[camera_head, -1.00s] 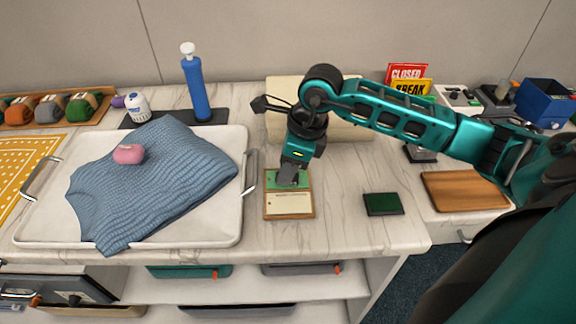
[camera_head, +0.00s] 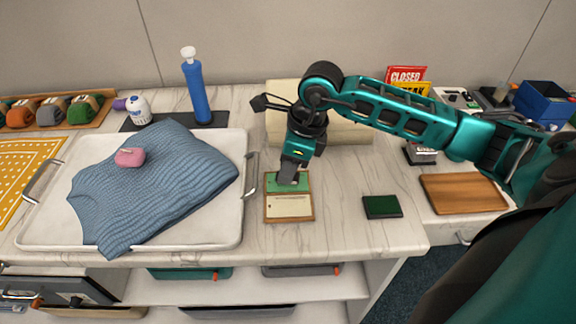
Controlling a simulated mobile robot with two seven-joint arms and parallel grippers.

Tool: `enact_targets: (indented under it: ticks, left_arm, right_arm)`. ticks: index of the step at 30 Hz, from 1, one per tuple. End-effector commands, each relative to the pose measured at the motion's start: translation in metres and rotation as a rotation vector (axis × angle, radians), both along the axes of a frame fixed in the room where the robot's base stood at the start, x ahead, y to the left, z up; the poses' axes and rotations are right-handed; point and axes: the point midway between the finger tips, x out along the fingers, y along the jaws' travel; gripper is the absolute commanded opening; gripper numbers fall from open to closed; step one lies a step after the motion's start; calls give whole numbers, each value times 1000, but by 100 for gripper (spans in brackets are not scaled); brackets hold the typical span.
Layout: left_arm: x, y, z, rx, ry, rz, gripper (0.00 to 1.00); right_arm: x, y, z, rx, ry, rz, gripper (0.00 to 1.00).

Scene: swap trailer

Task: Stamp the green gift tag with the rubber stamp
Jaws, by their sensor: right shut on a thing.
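The green gift tag (camera_head: 273,186) lies in the upper half of a small wooden tray (camera_head: 266,213), above a cream card (camera_head: 290,206). My right gripper (camera_head: 288,174) points down over the green tag and hides part of it. It is shut on what appears to be the rubber stamp, mostly hidden by the fingers. I cannot tell whether the stamp touches the tag or hangs just above it. A dark green ink pad (camera_head: 382,206) lies on the counter to the right of the tray. My left gripper is not in view.
A large white tray (camera_head: 225,228) with a blue cloth (camera_head: 160,185) and a pink object (camera_head: 130,157) stands left. A blue pump bottle (camera_head: 197,92) stands behind. A wooden board (camera_head: 463,192) lies right. The counter around the ink pad is clear.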

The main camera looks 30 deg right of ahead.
Motion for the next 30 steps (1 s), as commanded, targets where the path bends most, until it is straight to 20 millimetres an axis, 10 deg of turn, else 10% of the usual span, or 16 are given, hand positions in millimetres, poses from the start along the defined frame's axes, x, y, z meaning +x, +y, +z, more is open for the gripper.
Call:
enact_targets:
  ticks: [18,30]
  left_arm:
    - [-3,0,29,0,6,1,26]
    - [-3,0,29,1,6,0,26]
  right_arm:
    - [1,0,54,0,-6,1,9]
    - [1,0,56,1,-5,0,9]
